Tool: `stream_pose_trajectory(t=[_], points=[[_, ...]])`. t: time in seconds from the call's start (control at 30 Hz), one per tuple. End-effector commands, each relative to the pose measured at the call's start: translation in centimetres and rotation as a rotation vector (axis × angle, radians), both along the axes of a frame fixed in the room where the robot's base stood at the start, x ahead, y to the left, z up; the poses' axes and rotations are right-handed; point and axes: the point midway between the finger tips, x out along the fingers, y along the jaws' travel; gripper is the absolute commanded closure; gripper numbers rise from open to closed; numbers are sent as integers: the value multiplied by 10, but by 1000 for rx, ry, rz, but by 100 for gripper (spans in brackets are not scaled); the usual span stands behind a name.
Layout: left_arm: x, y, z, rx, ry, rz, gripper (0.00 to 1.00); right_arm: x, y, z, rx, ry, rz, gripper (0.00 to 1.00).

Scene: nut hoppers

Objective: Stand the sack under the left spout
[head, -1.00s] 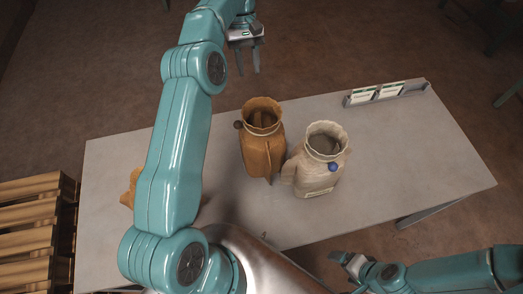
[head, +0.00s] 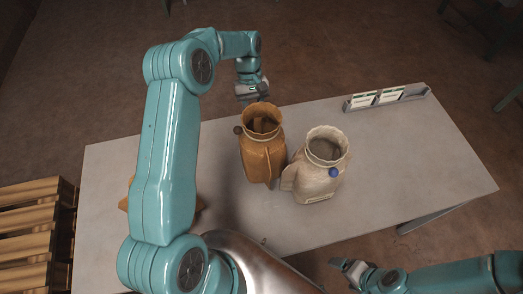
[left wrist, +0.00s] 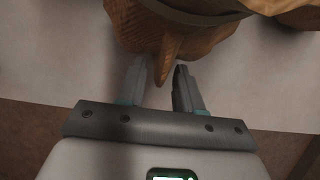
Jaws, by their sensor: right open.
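A brown sack (head: 262,150) stands open-topped on the table. A pale cream sack (head: 318,178) with a blue knob stands close to its right. My left gripper (head: 257,93) is at the far side of the brown sack, partly hidden behind its rim. In the left wrist view its fingers (left wrist: 160,82) are apart, with a pointed ear of the brown sack (left wrist: 150,32) between their tips. My right gripper (head: 343,265) is open and empty, low in front of the table's near edge. No spout shows in these views.
The grey table (head: 420,165) is bare on its right side. A rack with white and green cards (head: 385,97) lies at the far right edge. Another brown thing (head: 126,205) is mostly hidden behind my left arm. A wooden pallet stack (head: 30,230) stands left of the table.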

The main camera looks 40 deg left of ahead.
Motion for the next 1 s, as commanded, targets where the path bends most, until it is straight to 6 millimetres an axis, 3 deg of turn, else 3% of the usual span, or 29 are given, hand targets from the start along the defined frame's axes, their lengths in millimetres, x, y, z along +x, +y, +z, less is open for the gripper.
stream_pose_trajectory(t=[0.23, 0.37, 0.77, 1.0], points=[[-1, -1, -3, 0, 0, 0, 65, 0, 0, 0, 0, 0, 0, 13], [-1, -1, -3, 1, -1, 0, 100, 0, 0, 0, 0, 0, 0, 13], [0, -1, -1, 1, -1, 0, 100, 0, 0, 0, 0, 0, 0, 13], [0, 0, 28, 2, -5, 0, 100, 0, 0, -6, 0, 0, 0, 13]])
